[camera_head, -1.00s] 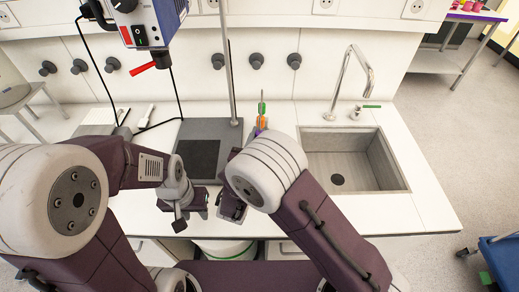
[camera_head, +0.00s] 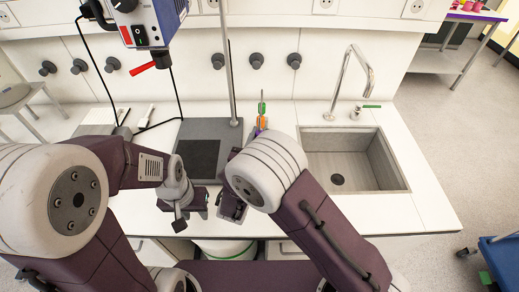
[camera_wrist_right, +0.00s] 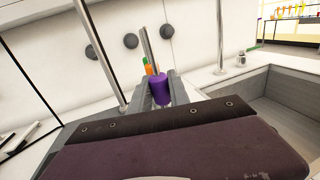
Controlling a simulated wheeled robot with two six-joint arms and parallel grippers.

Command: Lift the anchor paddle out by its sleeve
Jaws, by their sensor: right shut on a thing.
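The anchor paddle's purple sleeve (camera_wrist_right: 160,92) shows in the right wrist view, around a steel shaft (camera_wrist_right: 149,45) that rises above it. My right gripper (camera_wrist_right: 161,83) is shut on the sleeve, one finger on each side. The paddle's lower end is hidden. In the head view my right arm covers most of that gripper, and only a little purple (camera_head: 257,133) shows beyond it. My left gripper (camera_head: 188,205) hangs over the counter's front edge at left of centre. Its fingers are too unclear to judge.
Orange (camera_head: 262,123) and green (camera_head: 262,107) pieces stand behind the purple sleeve. A grey stand base (camera_head: 213,128) with an upright rod (camera_head: 230,75) is to the left. A sink (camera_head: 352,160) with a tap (camera_head: 352,75) is to the right. A blue device (camera_head: 155,20) hangs above.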

